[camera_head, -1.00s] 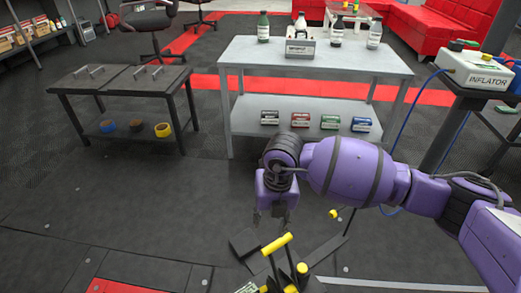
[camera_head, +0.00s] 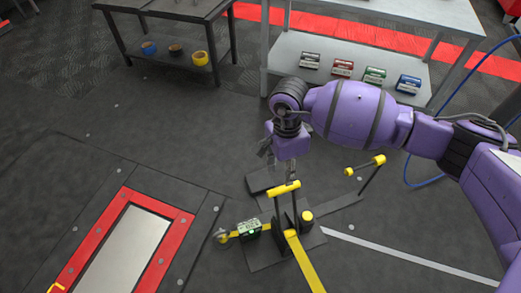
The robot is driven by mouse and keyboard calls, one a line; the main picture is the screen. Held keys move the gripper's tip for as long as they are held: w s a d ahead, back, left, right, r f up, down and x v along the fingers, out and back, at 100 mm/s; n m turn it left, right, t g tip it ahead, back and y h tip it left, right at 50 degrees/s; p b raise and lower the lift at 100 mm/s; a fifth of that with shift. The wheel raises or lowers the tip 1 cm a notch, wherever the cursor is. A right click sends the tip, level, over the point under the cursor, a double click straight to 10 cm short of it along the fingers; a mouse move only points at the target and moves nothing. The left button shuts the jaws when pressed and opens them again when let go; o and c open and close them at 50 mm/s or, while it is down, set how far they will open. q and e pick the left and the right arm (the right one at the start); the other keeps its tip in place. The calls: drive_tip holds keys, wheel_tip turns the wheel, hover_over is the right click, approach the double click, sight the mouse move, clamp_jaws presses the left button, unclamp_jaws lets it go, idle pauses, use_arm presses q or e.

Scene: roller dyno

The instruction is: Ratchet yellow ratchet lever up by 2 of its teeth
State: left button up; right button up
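The ratchet lever shows as a yellow crossbar handle (camera_head: 284,188) on dark upright arms, standing up from a dark base plate (camera_head: 268,257) on the floor. A yellow strap (camera_head: 306,264) runs from the ratchet toward the bottom of the view. My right gripper (camera_head: 281,168) points down just above and behind the yellow handle. Its fingers look spread, with nothing seen between them. Whether a finger touches the handle I cannot tell. My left gripper is not in view.
A second yellow handle (camera_head: 365,165) on a thin dark rod is to the right. A red-framed floor panel (camera_head: 181,223) lies at left. A grey shelf table (camera_head: 345,64) and a black table (camera_head: 170,58) stand behind.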

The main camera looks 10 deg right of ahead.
sight(284, 187)
drive_tip(key=f, duration=0.2)
drive_tip(key=f+b, duration=0.1)
drive_tip(key=f, duration=0.2)
drive_tip(key=f+b, duration=0.1)
drive_tip(key=f, duration=0.1)
drive_tip(key=shift+s+d+f, duration=0.1)
drive_tip(key=shift+s+f, duration=0.1)
drive_tip(key=shift+s, duration=0.2)
drive_tip(key=shift+f+b, duration=0.25)
drive_tip(key=shift+b, duration=0.1)
drive_tip(key=c, duration=0.9)
clamp_jaws()
